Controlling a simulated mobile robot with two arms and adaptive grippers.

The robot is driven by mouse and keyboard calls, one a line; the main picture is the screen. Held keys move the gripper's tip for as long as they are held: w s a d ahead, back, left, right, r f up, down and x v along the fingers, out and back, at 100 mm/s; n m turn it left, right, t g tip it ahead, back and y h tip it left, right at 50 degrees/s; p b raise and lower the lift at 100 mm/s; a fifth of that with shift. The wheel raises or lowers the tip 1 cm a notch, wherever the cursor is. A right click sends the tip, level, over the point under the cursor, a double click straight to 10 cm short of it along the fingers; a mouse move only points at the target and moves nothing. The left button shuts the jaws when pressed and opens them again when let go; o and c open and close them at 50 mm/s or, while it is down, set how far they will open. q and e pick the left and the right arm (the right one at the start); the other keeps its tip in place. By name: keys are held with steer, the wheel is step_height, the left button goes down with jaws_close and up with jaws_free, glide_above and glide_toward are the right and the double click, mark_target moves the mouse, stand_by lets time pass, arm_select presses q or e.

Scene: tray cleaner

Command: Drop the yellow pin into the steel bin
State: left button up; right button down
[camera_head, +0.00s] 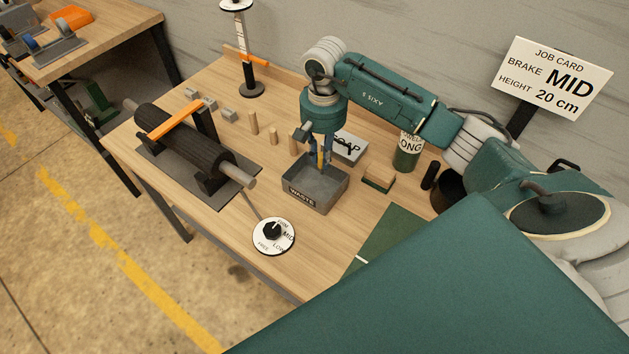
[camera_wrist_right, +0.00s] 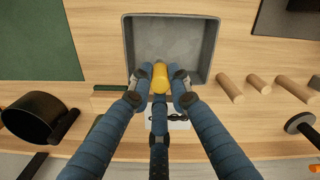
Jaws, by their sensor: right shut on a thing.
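The yellow pin (camera_head: 321,157) is held between the fingers of my right gripper (camera_head: 320,162), which points down over the grey steel bin (camera_head: 328,198) labelled WASTE. In the right wrist view the right gripper (camera_wrist_right: 160,88) is closed around the yellow pin (camera_wrist_right: 160,76). There the pin overlaps the near wall of the bin (camera_wrist_right: 175,38), whose visible floor is bare. I cannot tell exactly how far the pin's lower end is above or below the rim. My left gripper is in neither view.
Several wooden pegs (camera_head: 273,135) stand left of the bin. A SOAP box (camera_head: 349,147) is behind it, and a brush block (camera_head: 378,180) and green canister (camera_head: 407,152) are to the right. A roller (camera_head: 185,140) and a dial (camera_head: 273,236) are at left and front.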

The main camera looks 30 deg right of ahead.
steer(key=c, duration=1.5)
jaws_free()
steer(key=shift+c, duration=0.2)
steer(key=shift+r, duration=0.1)
step_height(320, 180, up, 12)
